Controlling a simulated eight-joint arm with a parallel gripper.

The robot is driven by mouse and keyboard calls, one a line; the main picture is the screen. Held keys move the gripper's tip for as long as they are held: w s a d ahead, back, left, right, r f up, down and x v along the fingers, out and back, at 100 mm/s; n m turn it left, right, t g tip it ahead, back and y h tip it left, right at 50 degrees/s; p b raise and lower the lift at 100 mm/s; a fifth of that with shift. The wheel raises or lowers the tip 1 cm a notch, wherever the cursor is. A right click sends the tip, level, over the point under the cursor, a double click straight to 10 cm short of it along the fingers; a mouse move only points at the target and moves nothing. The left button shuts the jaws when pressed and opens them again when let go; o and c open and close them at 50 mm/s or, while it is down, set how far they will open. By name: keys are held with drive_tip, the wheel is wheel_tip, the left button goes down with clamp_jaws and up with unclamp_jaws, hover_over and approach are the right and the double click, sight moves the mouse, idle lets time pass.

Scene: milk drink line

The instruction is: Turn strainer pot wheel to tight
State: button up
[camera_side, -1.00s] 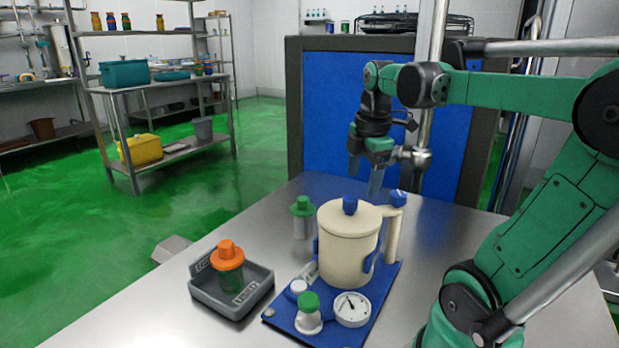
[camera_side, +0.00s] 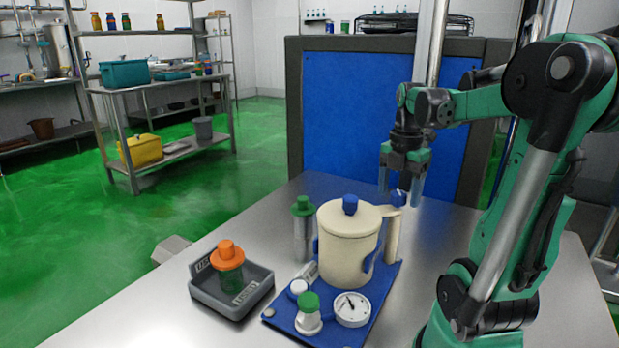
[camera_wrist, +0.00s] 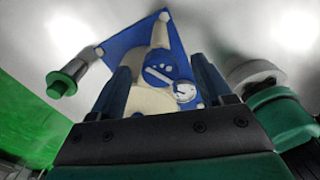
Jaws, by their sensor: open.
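The strainer pot (camera_side: 345,245) is cream with a blue lid knob and stands upright on a blue board (camera_side: 385,285). In the wrist view the wheel (camera_wrist: 160,68) is a blue disc with a white mark, seen between my fingers.
A round gauge (camera_side: 351,309) and a green-capped jar (camera_side: 309,315) stand at the board's front. A green-capped bottle (camera_side: 302,235) stands left of the pot. A grey tray (camera_side: 262,281) holds an orange-capped container (camera_side: 229,262). The table right of the board is clear.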

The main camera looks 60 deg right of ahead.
clamp_jaws()
drive_tip(key=shift+m, duration=0.3)
drive_tip(key=m, duration=1.1)
drive_tip(key=shift+m, duration=0.4)
drive_tip(key=m, duration=1.1)
drive_tip(key=shift+m, duration=0.4)
